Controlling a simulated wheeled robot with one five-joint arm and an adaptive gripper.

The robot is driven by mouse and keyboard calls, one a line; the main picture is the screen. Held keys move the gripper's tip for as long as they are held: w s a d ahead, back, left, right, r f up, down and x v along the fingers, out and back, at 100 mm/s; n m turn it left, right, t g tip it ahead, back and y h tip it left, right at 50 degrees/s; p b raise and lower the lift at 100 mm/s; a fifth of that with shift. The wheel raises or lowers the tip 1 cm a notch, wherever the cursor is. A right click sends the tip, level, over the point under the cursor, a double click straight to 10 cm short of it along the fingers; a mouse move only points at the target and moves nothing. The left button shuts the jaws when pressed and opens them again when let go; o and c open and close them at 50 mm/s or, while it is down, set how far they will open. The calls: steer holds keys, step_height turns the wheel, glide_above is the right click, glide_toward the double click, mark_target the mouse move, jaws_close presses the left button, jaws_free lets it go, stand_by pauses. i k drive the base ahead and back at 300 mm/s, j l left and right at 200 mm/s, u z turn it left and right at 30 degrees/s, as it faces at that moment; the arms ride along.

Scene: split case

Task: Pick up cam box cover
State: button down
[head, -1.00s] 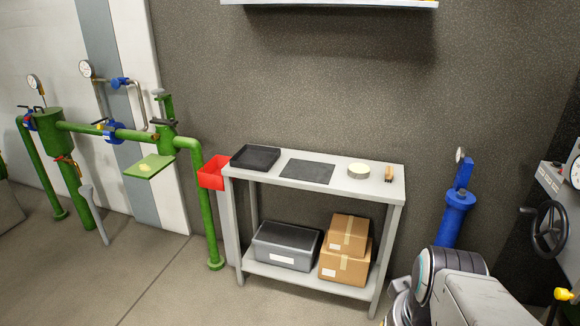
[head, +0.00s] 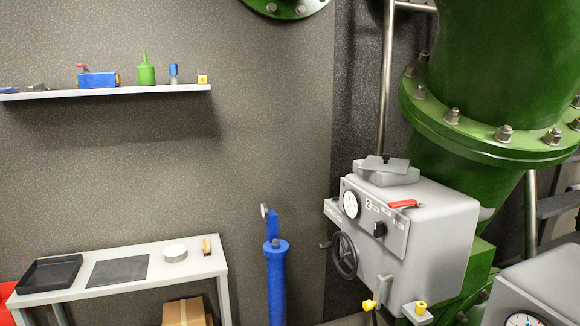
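A grey machine box (head: 445,235) stands at the right, with a dial, a handwheel and a red-handled lever on it. On its top left sits a small grey box with a flat grey cover (head: 383,164) that has a dark knob on top; I take this as the cam box cover. The cover appears slightly askew on the small box. My gripper is not in the head view, so its state is hidden.
A light table (head: 190,256) at lower left holds a black tray (head: 48,275), a dark mat (head: 118,270), a round tin (head: 175,252) and a small brush-like item. A wall shelf (head: 120,93) holds several items. A blue post (head: 276,280) stands left of the machine. Large green pipework (head: 500,70) rises behind.

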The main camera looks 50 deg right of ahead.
mark_target(384, 163)
steer(key=z, duration=2.35)
